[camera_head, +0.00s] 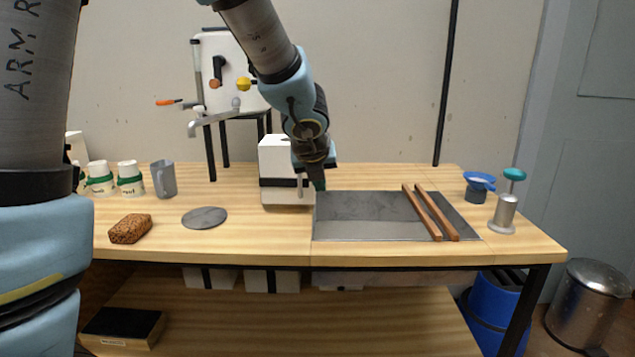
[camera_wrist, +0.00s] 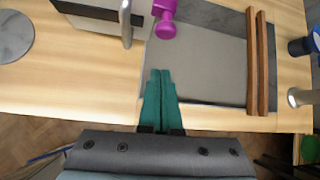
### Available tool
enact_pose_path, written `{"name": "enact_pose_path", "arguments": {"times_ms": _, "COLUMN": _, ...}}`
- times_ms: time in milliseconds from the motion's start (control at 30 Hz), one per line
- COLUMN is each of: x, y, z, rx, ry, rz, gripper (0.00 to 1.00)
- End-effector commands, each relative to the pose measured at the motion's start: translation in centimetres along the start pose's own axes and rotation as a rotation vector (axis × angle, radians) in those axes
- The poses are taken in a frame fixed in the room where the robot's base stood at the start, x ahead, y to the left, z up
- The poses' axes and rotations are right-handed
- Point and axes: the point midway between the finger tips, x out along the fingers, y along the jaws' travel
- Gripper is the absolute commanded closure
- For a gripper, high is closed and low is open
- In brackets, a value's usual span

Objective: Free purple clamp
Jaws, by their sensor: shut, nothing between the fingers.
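In the head view my gripper (camera_head: 319,184) hangs just right of a white box (camera_head: 279,158) with a black band.
A grey disc (camera_head: 204,218), sponge (camera_head: 130,228), mug (camera_head: 164,179) and cups stand left. The front table strip is clear.

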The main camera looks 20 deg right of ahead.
Motion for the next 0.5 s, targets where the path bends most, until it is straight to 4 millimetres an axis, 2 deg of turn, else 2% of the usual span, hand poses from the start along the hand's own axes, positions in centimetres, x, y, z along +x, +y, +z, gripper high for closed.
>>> {"name": "enact_pose_path", "arguments": {"times_ms": 33, "x": 1.4, "y": 0.0, "z": -0.3, "rx": 0.001, "ry": 0.001, "rz": 0.0, "gripper": 1.0}}
{"name": "enact_pose_path", "arguments": {"times_ms": 233, "x": 4.9, "y": 0.0, "z": -0.3, "rx": 0.0, "ry": 0.001, "rz": 0.0, "gripper": 1.0}}
{"name": "enact_pose_path", "arguments": {"times_ms": 300, "x": 3.1, "y": -0.1, "z": 1.3, "rx": -0.001, "ry": -0.002, "rz": -0.001, "gripper": 1.0}}
{"name": "enact_pose_path", "arguments": {"times_ms": 500, "x": 2.0, "y": -0.1, "z": 2.7, "rx": -0.001, "ry": -0.001, "rz": 0.0, "gripper": 1.0}}
